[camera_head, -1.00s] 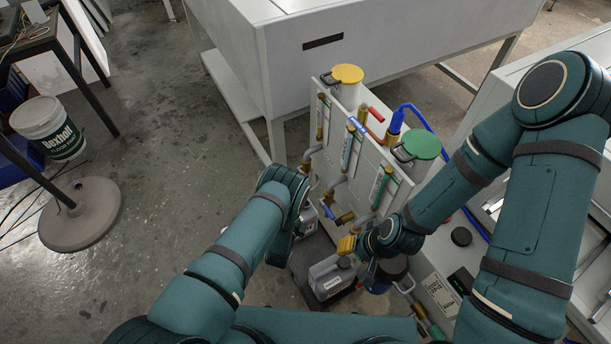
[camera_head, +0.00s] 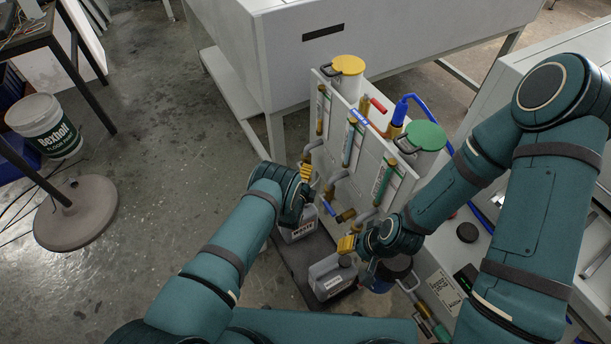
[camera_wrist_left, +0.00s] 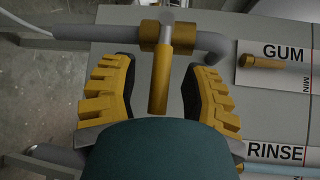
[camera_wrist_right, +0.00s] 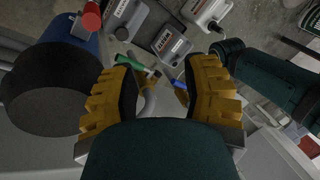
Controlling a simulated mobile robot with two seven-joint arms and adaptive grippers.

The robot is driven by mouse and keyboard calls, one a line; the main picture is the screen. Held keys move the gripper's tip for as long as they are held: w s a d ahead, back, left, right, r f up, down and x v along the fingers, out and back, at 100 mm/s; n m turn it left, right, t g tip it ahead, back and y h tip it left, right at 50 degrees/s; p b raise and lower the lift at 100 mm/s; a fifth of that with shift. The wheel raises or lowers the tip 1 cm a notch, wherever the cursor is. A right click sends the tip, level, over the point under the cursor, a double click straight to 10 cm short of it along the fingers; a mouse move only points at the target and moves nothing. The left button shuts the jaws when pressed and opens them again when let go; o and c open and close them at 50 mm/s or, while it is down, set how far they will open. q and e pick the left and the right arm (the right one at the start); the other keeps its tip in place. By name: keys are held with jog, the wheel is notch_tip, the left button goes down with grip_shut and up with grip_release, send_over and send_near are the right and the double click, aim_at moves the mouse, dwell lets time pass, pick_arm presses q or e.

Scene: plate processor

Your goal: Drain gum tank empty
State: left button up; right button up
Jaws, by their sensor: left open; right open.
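The yellow-lidded tank (camera_head: 347,82) stands at the far end of the grey tank panel (camera_head: 330,128). In the left wrist view, a drain valve with a yellow handle (camera_wrist_left: 159,85) on a grey pipe (camera_wrist_left: 100,32) sits beside the GUM label (camera_wrist_left: 285,52). My left gripper (camera_head: 306,174) is open at this pipe. Its fingers stand on either side of the yellow handle, apart from it. My right gripper (camera_head: 346,243) is open and empty near the lower pipes. In the right wrist view, a green-handled valve (camera_wrist_right: 130,62) and a blue-handled valve (camera_wrist_right: 180,92) lie beyond its fingers.
The green-lidded tank (camera_head: 421,138) and blue hose fitting (camera_head: 399,113) are on the right. A WASTE jug (camera_head: 298,228) and another grey jug (camera_head: 331,278) stand below the pipes. A white bucket (camera_head: 44,126) and round base (camera_head: 75,212) are far left.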

pick_arm(q)
grip_shut()
jog(key=shift+r, duration=0.1)
jog(key=shift+w+r+n+g+p, duration=0.15)
jog(key=shift+r+n+g+p, duration=0.4)
jog(key=shift+r+n+g, duration=0.4)
jog(key=shift+w+a+r+n+g+h, duration=0.2)
jog(key=shift+r+n+g, duration=0.25)
jog(key=shift+g, duration=0.35)
jog(key=shift+w+a+r+n+g+h, duration=0.1)
jog(key=shift+w+r+n+g+h, duration=0.2)
jog(key=shift+g, duration=0.45)
jog(key=shift+s, duration=0.1)
grip_release()
jog(key=shift+f, duration=0.1)
